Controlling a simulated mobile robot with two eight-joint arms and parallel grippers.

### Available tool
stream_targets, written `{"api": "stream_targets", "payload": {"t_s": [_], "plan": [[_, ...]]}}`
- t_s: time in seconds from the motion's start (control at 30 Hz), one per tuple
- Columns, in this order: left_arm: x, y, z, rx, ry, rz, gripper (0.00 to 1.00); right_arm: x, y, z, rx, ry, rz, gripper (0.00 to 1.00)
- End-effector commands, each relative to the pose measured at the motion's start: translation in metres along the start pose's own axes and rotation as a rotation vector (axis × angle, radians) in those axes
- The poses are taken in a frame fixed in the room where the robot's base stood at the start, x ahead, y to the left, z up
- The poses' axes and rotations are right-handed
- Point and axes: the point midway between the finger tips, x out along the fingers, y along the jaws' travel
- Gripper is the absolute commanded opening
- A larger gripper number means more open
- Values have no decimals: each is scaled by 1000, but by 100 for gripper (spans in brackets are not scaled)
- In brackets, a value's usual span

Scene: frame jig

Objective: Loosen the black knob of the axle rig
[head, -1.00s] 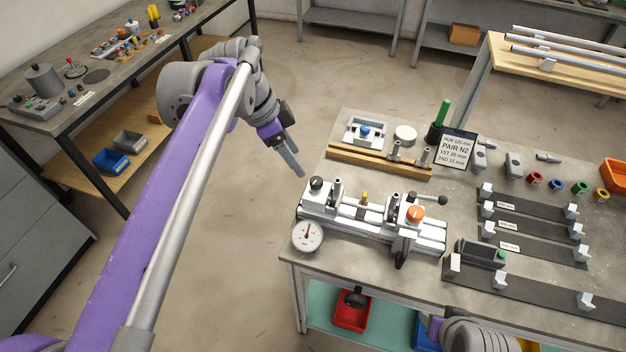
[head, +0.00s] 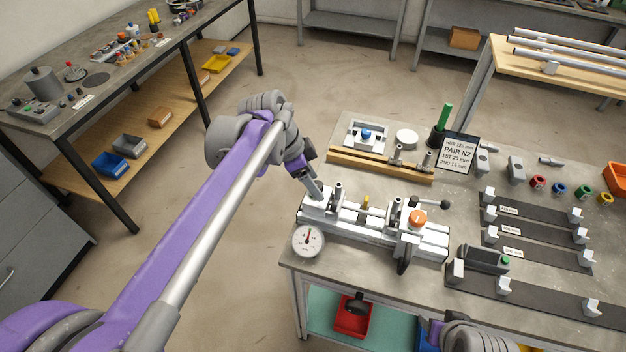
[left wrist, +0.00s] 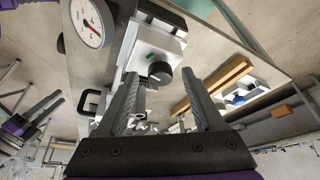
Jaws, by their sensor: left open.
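The axle rig (head: 345,213) is a pale metal fixture on the table, with an orange knob (head: 417,218) on its right part. Its black knob (left wrist: 160,73) shows in the left wrist view on the white end block. In the head view that knob is hidden behind my left gripper (head: 317,191). My left gripper is open, its two fingers (left wrist: 159,80) apart on either side of the knob in the picture; I cannot tell whether they touch it. My right gripper (left wrist: 42,110) shows at the left of the left wrist view with its fingers apart and empty.
A dial gauge (head: 308,240) stands at the rig's front left. A ball-ended lever (head: 443,204) sticks out at its right. A wooden rail (head: 380,166) lies behind the rig, and a sign (head: 456,152) stands beyond. Dark strips with white blocks fill the right.

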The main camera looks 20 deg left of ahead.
Motion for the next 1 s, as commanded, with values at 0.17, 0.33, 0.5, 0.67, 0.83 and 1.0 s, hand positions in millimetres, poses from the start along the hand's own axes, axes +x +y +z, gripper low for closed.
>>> {"api": "stream_targets", "payload": {"t_s": [0.17,0.33,0.5,0.67,0.83,1.0], "plan": [[0,0,0,0,0,0,48,0,0,0,0,0,0,50],[0,0,0,0,0,0,17,0,0,0,0,0,0,50],[0,0,0,0,0,0,0,0,0,0,0,0,0,50],[0,0,0,-5,0,-2,0,0,0,0,0,0,0,50],[-1,0,0,-39,0,-17,0,-1,0,-1,0,1,0,50],[-1,2,0,-122,1,-51,0,-3,0,-3,0,2,0,50]]}}
